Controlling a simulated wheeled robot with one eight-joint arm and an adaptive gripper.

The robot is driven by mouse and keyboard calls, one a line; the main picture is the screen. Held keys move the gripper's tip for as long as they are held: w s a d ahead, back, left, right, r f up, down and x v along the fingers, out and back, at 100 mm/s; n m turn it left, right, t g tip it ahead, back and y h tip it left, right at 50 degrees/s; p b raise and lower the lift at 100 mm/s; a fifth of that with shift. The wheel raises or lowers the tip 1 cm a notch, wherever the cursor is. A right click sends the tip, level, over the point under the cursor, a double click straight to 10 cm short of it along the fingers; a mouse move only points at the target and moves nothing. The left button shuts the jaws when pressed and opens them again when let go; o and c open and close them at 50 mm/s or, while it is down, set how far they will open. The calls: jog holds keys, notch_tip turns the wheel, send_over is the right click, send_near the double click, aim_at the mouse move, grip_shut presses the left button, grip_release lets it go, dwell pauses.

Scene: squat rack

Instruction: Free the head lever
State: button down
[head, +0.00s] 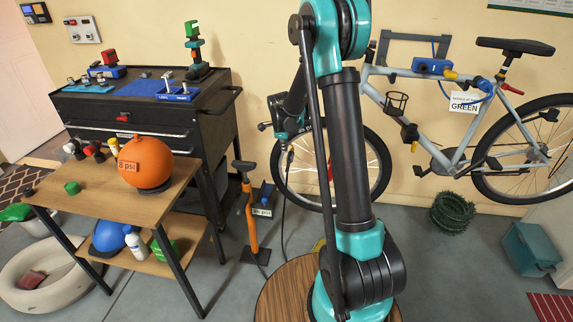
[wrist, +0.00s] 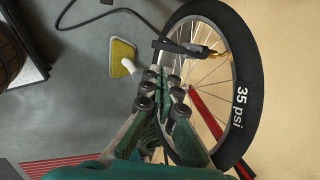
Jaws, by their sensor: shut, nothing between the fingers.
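In the wrist view a dark pump head (wrist: 178,47) sits at the front wheel's valve, with a brass-coloured piece (wrist: 208,52) at its wheel end. A black hose (wrist: 125,12) runs to it. I cannot clearly tell its lever apart from the dark body. My gripper (wrist: 165,75) is shut and empty, its tips just short of the pump head in the picture; contact cannot be told. The orange floor pump (head: 249,215) stands left of the wheel.
The grey bicycle (head: 455,150) is along the wall at right. A wooden table (head: 90,195) with an orange ball (head: 145,161) and a black tool cabinet (head: 150,115) stand at left. A red bar (wrist: 207,112) crosses near the spokes. Grey floor lies left of the wheel.

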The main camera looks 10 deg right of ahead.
aim_at(287, 168)
jog(key=x, duration=1.3)
jog(key=shift+w+d+f, duration=0.1)
jog(key=shift+w+f, duration=0.05)
jog(key=shift+f, duration=0.2)
jog(key=shift+w, duration=0.1)
